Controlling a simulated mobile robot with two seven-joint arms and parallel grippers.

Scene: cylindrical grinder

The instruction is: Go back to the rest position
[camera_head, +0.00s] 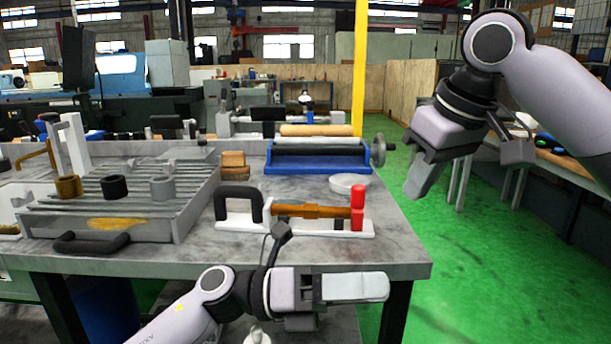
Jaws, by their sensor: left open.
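My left gripper (350,288) is in front of the near edge of the grey workbench (390,235), low in the view. It points right, is open, and nothing shows between its fingers. My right gripper (424,178) hangs at the upper right, beyond the bench's right edge and over the green floor. Its fingers point down and a little left. They overlap from this angle, so its opening cannot be judged. No held object shows at it.
On the bench are a ribbed grey plate (140,205) with small cylinders, a white fixture (240,226) with a brown shaft and red block, and a blue roller device (318,160). Another table (565,165) stands at the right. Green floor (470,275) is clear between.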

